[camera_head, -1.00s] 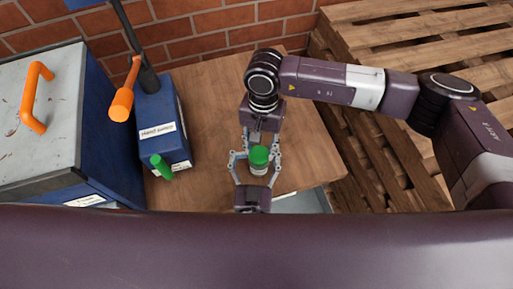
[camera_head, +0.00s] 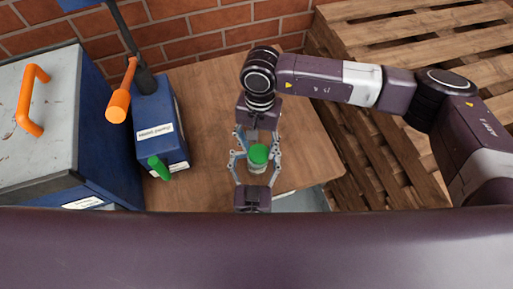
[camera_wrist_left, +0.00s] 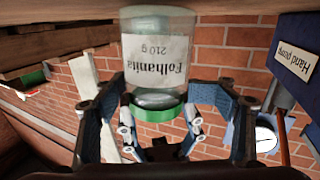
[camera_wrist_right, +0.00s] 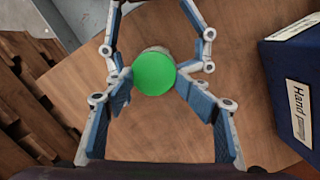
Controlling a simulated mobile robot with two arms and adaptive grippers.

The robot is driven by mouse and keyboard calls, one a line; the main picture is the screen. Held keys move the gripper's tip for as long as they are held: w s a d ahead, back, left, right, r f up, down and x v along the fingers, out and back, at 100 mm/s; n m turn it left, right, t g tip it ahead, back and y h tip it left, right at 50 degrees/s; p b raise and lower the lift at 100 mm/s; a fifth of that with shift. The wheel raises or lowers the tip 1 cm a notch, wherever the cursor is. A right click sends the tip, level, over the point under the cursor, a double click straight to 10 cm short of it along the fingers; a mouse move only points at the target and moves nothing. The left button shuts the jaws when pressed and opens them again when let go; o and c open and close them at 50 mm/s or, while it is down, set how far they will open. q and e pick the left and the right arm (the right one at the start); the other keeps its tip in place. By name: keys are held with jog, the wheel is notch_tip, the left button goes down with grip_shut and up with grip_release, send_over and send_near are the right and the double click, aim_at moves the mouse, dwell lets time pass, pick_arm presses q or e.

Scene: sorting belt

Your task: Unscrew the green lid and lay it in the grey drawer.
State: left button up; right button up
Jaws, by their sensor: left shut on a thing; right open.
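A clear jar (camera_wrist_left: 155,50) with a white label stands out in the left wrist view, its green lid (camera_wrist_left: 158,112) at the picture's lower end. The lid also shows from above in the head view (camera_head: 258,154) and the right wrist view (camera_wrist_right: 154,73). My left gripper (camera_head: 254,172) is shut on the jar from the near side. My right gripper (camera_wrist_right: 152,95) is open, its blue-padded fingers on either side of the lid; I cannot tell whether they touch it. A pale grey surface (camera_head: 302,202) below the table's near edge may be the grey drawer, mostly hidden.
A blue hand pump (camera_head: 160,120) with an orange-gripped lever and green knob stands left on the wooden table (camera_head: 215,105). A blue cabinet (camera_head: 75,110) with a grey top and orange handle is farther left. Wooden pallets (camera_head: 420,45) fill the right; a brick wall is behind.

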aim_at(257, 150)
jog(key=shift+r, duration=2.4)
jog(key=m, duration=0.4)
jog(key=shift+d, duration=0.1)
jog(key=m, duration=0.3)
jog(key=shift+s+m+t+y, duration=0.1)
jog(key=shift+m+t+y, duration=0.2)
jog(key=shift+m+y, duration=0.1)
jog(key=m, duration=0.4)
jog(key=shift+m, duration=0.3)
jog(key=m+t, duration=0.1)
jog(key=m, duration=0.2)
jog(key=shift+m, duration=0.4)
